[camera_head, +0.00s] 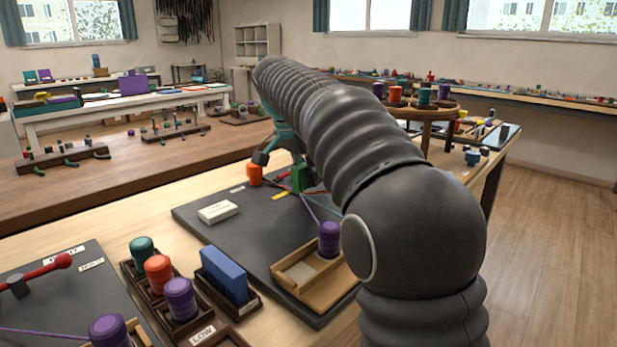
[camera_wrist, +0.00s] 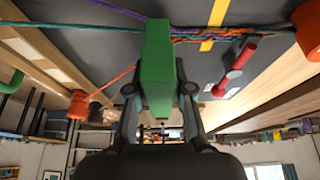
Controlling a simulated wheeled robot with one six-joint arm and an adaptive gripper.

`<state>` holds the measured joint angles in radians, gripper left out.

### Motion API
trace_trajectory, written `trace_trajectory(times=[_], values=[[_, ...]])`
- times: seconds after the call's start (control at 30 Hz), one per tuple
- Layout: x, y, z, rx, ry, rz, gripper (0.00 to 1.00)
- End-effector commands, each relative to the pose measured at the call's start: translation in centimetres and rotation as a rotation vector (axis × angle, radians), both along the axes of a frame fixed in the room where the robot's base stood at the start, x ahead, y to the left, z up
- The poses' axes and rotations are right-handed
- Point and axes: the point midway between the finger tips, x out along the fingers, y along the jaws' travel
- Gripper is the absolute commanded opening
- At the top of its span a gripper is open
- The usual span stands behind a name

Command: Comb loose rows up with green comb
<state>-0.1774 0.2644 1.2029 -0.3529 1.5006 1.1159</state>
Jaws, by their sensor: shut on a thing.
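My gripper (camera_wrist: 158,90) is shut on a green block, the comb (camera_wrist: 158,50). In the head view the comb (camera_head: 298,180) is partly hidden behind my arm, over the dark board (camera_head: 240,215). In the wrist view a bundle of purple, teal and orange-red cords (camera_wrist: 215,33) runs right from the comb's far end. Whether the comb touches the cords cannot be told. A purple cord (camera_wrist: 118,10) and a teal cord (camera_wrist: 60,22) lead off to the left. An orange cord runs to an orange spool (camera_wrist: 78,104); an orange spool (camera_head: 254,174) also stands at the board's far edge.
A purple spool (camera_head: 329,238) stands at a wooden tray (camera_head: 305,285) on the board. A white block (camera_head: 218,212) lies left of it. A blue block (camera_head: 224,275) and several spools sit in holders in front. A yellow strip (camera_wrist: 214,22) and a red-handled tool (camera_wrist: 235,65) are near the cords.

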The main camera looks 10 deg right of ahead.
Motion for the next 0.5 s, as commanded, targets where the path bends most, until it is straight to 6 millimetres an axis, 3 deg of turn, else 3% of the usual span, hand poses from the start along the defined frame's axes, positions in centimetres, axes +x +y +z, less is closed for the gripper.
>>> trace_trajectory(times=[0.5], values=[[-0.3, -0.3, 4.3, 0.0, 0.0, -0.001, 0.0]])
